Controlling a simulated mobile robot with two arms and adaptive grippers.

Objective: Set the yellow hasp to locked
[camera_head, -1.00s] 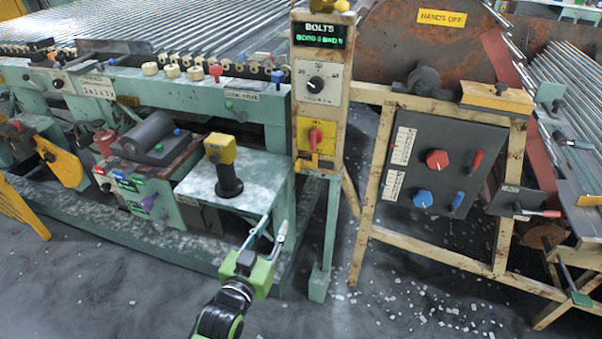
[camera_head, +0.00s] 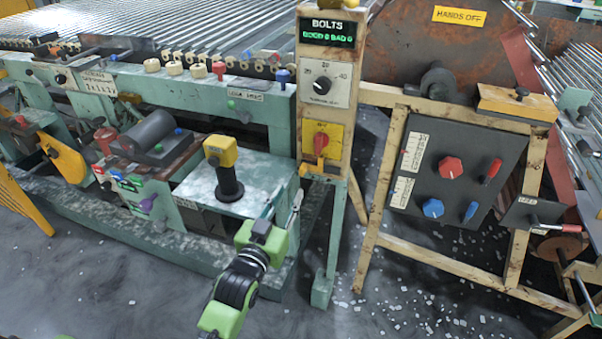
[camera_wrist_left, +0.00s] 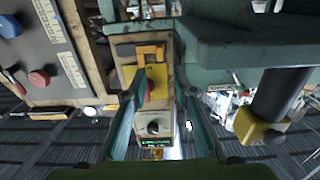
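The yellow hasp (camera_head: 317,166) is a small piece low on the wooden post, just below a yellow plate with a red switch handle (camera_head: 320,143). In the left wrist view, which is upside down, the hasp (camera_wrist_left: 150,51) shows above the yellow plate. I cannot tell whether it is locked. My left gripper (camera_head: 283,202) is in front of the machine, lower than the hasp and to its left. In the left wrist view the open left gripper (camera_wrist_left: 160,88) has its fingers apart with nothing between them, the post lying beyond. My right gripper is out of view.
A yellow-topped black post (camera_head: 223,165) stands on a pale shelf (camera_head: 255,178) left of the hasp. A dark panel (camera_head: 455,175) with red and blue knobs is to the right. A green leg (camera_head: 329,245) stands below. The floor in front is clear except for small scraps.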

